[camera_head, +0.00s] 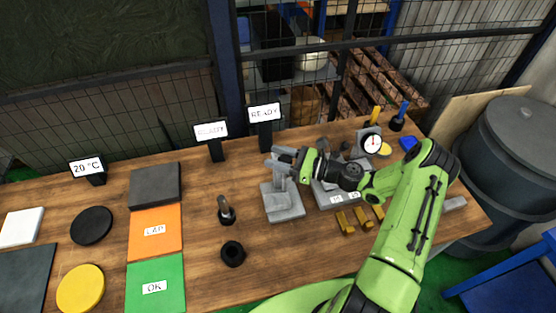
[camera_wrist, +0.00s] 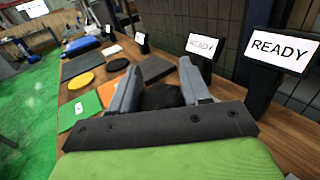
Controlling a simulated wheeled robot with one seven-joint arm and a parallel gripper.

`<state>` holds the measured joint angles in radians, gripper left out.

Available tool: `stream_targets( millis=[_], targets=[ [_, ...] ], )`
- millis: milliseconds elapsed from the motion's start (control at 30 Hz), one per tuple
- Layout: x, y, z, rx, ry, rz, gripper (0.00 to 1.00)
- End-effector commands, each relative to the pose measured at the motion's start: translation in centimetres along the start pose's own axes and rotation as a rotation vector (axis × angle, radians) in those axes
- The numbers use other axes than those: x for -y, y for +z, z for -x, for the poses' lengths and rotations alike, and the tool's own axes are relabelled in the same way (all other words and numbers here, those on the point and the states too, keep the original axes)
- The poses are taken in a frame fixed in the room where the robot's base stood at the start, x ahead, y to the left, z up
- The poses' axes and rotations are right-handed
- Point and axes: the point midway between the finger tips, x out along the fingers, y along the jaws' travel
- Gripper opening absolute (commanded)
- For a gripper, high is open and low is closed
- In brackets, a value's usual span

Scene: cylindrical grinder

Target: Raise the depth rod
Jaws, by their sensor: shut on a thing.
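A grey gauge stand (camera_head: 284,207) with a square base sits on the wooden table, left of my arm. My gripper (camera_head: 280,158) is level with the top of this stand and reaches in from the right. It is shut on the depth rod at the stand's top, but the rod itself is mostly hidden by the fingers. In the wrist view the two grey fingers of my gripper (camera_wrist: 160,84) stand apart, and the rod cannot be made out between them.
Two READY signs (camera_head: 265,113) (camera_head: 211,131) stand behind the stand. A grey block with a dial gauge (camera_head: 372,143) and brass pieces (camera_head: 360,217) are close on the right. A dark upright pin (camera_head: 226,213) and black ring (camera_head: 232,253) are left. Coloured mats lie further left.

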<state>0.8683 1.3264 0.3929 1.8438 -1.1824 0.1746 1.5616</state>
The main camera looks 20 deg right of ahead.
Motion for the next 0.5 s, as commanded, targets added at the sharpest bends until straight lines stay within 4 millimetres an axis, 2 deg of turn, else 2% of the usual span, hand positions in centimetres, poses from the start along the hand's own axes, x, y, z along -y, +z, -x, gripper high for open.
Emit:
stream_targets(
  millis=[33,267,300,400,500],
  targets=[
    [0.01,0.87,0.01,0.008,0.0,0.002,0.0],
    [0.05,0.81,-0.06,0.015,0.0,0.006,0.0],
    [0.06,0.82,-0.06,0.015,0.0,0.006,0.49],
    [0.04,0.74,-0.05,0.014,0.0,0.005,0.65],
    [0.02,0.63,-0.04,0.011,0.0,0.004,0.67]
  ],
)
